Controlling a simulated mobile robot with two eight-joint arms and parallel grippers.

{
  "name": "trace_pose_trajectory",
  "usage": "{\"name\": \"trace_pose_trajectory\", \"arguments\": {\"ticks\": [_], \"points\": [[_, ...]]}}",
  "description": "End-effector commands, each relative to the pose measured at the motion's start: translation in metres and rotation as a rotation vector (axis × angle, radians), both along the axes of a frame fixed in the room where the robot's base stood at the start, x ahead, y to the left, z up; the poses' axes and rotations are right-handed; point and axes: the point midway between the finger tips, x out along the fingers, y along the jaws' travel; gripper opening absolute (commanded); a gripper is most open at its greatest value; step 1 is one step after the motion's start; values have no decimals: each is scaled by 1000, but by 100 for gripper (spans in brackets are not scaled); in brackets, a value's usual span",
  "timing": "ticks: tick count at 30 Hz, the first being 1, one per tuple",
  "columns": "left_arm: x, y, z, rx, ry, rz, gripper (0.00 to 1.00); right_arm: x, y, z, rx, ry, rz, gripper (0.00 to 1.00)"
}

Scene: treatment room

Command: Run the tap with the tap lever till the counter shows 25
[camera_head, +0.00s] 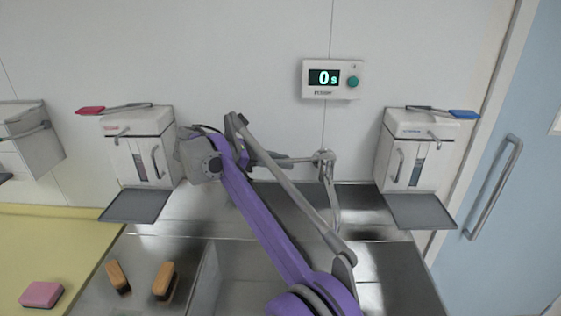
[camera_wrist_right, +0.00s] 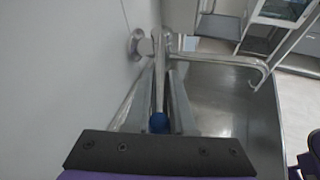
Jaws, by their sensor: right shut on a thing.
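The counter (camera_head: 324,77) is a white wall box with a dark display that reads 0 s and a green round button. The tap (camera_head: 327,158) is grey metal on the wall below it; no water is visible. My right gripper (camera_head: 272,160) reaches it from the left, partly hidden by my arm. In the right wrist view, the tap lever (camera_wrist_right: 158,85) is a silver bar with a blue end (camera_wrist_right: 158,123). It lies between the fingers of my right gripper (camera_wrist_right: 162,90), which is shut on it. The spout (camera_wrist_right: 225,60) runs right and bends down. My left gripper is out of view.
A metal sink (camera_head: 260,262) lies below. White dispensers with red (camera_head: 138,150) and blue (camera_head: 412,150) levers flank the tap, with grey trays below.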

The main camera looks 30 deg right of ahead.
Motion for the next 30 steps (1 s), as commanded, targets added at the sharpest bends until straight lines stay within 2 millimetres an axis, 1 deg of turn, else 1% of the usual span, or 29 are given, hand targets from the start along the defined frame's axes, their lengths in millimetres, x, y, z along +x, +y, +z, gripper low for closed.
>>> {"name": "trace_pose_trajectory", "arguments": {"ticks": [17, 22, 30], "points": [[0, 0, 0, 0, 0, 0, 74, 0, 0, 0, 1, 0, 2, 0], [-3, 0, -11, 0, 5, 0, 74, -7, 1, -2, 0, 2, 46, 0], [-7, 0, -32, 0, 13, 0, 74, -27, 3, -2, 1, 0, 195, 0]]}}
